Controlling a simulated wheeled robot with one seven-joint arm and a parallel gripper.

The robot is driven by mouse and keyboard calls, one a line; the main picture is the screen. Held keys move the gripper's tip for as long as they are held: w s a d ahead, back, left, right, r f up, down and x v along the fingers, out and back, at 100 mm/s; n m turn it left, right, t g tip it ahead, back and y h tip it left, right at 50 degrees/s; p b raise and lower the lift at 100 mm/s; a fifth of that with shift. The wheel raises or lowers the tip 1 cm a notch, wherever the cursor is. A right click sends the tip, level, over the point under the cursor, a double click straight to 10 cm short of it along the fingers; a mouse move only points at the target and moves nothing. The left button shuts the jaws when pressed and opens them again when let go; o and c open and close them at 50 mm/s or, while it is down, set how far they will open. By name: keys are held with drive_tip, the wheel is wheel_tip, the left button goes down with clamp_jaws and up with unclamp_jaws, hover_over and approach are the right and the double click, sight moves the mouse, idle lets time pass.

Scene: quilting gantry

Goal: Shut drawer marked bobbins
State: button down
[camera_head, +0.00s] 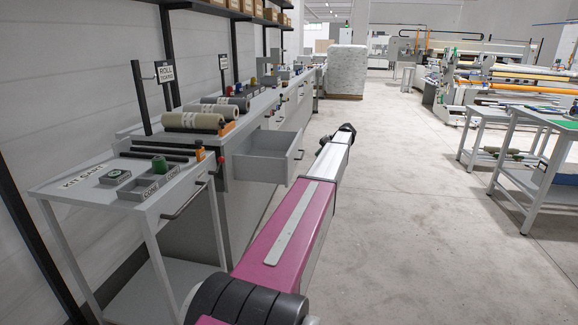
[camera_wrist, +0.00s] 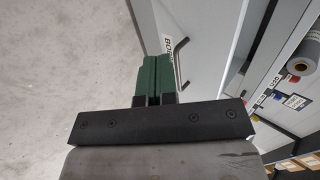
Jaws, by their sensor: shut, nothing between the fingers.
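A grey drawer (camera_head: 262,168) stands pulled out from the long workbench in the head view; its inside looks empty. In the wrist view, a pale front panel (camera_wrist: 200,28) carries a label starting "BOB" (camera_wrist: 168,42), partly hidden by my fingers. A dark bar handle (camera_wrist: 181,65) is beside the label. My gripper (camera_wrist: 154,58) has green fingertips pressed together, with nothing between them. The fingertips are close to the labelled front; I cannot tell whether they touch it. In the head view the dark end of my arm is right of the open drawer, its fingers not clear.
A kit cart (camera_head: 100,186) with small trays stands at the near left. Fabric rolls (camera_head: 193,121) lie on the workbench behind it. The concrete aisle (camera_head: 400,220) to the right is clear, with tables (camera_head: 530,125) at the far right.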

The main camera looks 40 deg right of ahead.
drive_tip(key=w+a+r+x, duration=0.1)
drive_tip(key=r+x, duration=0.1)
drive_tip(key=x, duration=1)
drive_tip(key=shift+w+f, duration=0.2)
drive_tip(key=shift+w, duration=0.35)
drive_tip(key=shift+a, duration=0.2)
drive_tip(key=w+a, duration=0.5)
drive_tip(key=w, duration=0.2)
drive_tip(key=w+a, duration=0.5)
drive_tip(key=w, duration=0.3)
drive_tip(key=w+a, duration=0.5)
drive_tip(key=w, duration=0.3)
drive_tip(key=shift+w+a, duration=0.15)
drive_tip(key=shift+a, duration=0.05)
drive_tip(key=shift+w+a, duration=0.1)
drive_tip(key=shift+r, duration=0.1)
